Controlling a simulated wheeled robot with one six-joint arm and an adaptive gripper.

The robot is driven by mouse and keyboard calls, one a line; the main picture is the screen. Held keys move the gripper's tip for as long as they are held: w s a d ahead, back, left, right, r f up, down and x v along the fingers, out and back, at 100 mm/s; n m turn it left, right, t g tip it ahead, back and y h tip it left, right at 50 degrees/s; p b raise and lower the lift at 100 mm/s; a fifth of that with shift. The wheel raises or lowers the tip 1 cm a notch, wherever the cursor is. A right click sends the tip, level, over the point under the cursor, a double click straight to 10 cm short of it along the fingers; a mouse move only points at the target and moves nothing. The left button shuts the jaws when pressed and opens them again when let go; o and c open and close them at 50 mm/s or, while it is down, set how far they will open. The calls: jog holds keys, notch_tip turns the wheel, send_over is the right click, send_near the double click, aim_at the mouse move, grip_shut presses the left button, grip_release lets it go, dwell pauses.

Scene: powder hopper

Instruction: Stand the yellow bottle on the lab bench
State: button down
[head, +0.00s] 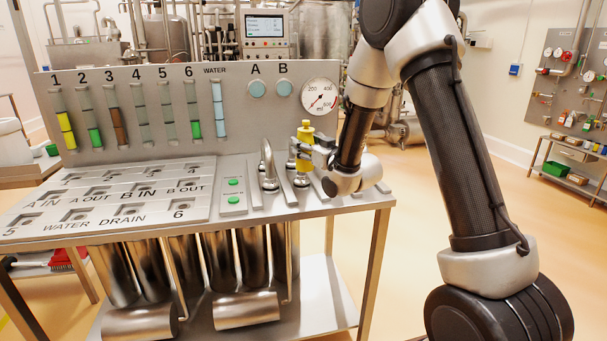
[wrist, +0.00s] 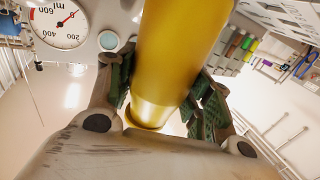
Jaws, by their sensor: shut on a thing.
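The yellow bottle (head: 305,133) is upright at the right part of the steel bench (head: 330,207), in front of the panel and right of the curved tap. My gripper (head: 306,152) is shut around its body from the right. In the wrist view the bottle (wrist: 178,50) fills the middle, with the gripper's green-padded fingers (wrist: 163,92) against both sides. The bottle's lower end is partly hidden by the gripper in the head view. I cannot tell whether it touches the surface below.
The curved tap (head: 267,163) stands close left of the bottle. The upright panel (head: 150,130) with tubes and a round gauge (head: 320,96) rises behind. Labelled sockets fill the bench's left part. A shelf (head: 570,165) stands at the far right, with open floor before it.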

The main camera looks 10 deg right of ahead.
aim_at(305, 161)
notch_tip(305, 161, down, 5)
jog(key=shift+w+a+f, duration=0.1)
jog(key=shift+w+f, duration=0.05)
jog(key=shift+f, duration=2.3)
jog(key=shift+f, duration=0.1)
jog(key=c, duration=0.6)
grip_release()
